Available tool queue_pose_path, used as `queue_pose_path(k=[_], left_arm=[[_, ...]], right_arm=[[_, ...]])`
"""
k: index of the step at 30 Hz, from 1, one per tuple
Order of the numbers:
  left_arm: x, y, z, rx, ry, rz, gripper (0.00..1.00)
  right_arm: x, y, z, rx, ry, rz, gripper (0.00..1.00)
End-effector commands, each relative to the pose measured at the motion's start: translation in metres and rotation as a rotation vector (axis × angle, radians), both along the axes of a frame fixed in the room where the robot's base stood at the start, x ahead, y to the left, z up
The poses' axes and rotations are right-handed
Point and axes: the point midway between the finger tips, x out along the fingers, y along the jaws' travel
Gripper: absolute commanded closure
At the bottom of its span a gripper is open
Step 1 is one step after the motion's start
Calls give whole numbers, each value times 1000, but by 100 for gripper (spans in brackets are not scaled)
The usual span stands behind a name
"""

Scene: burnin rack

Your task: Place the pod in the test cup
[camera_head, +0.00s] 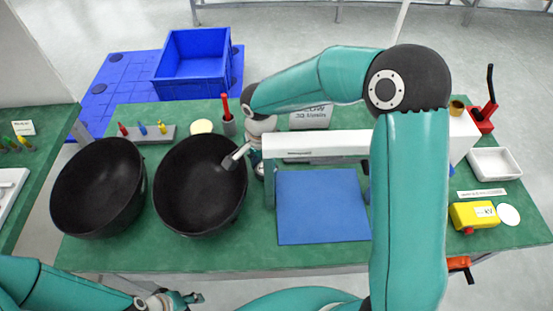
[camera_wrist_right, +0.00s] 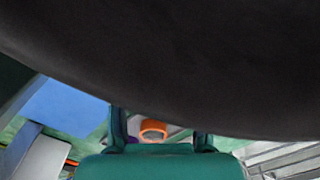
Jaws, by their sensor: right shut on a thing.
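My right arm reaches over the table, and its gripper (camera_head: 254,158) is beside the right-hand black bowl (camera_head: 198,195). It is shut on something. A small grey cylindrical piece (camera_head: 235,157), perhaps the pod, sticks out from the gripper, tilted, over the bowl's right rim. In the wrist view, a dark curved surface fills the top and hides much. An orange ring (camera_wrist_right: 153,129) shows between the fingers (camera_wrist_right: 160,132); I cannot tell whether they touch it. I cannot tell which vessel is the test cup. My left gripper (camera_head: 188,299) is low at the left, its opening unclear.
Another black bowl (camera_head: 98,190) stands left. Behind are a small holder with a red-handled tool (camera_head: 225,107) and a rack (camera_head: 148,134) of coloured pieces. A blue mat (camera_head: 320,208) lies right of my gripper beneath a white beam (camera_head: 315,144). A yellow box (camera_head: 474,215) is far right.

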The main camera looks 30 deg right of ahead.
Motion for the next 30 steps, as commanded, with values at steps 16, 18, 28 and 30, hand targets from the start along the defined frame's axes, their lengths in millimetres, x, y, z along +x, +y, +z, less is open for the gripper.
queue_pose_path(k=[16,18,28,30], left_arm=[[0,0,-2,0,0,0,60],[0,0,-2,0,0,0,60],[0,0,0,0,0,0,60],[0,0,0,0,0,0,60]], right_arm=[[0,-1,-1,0,0,-2,27],[0,-1,-1,0,0,-2,27],[1,-1,18,1,-5,-4,27],[1,-1,29,0,-5,-3,27]])
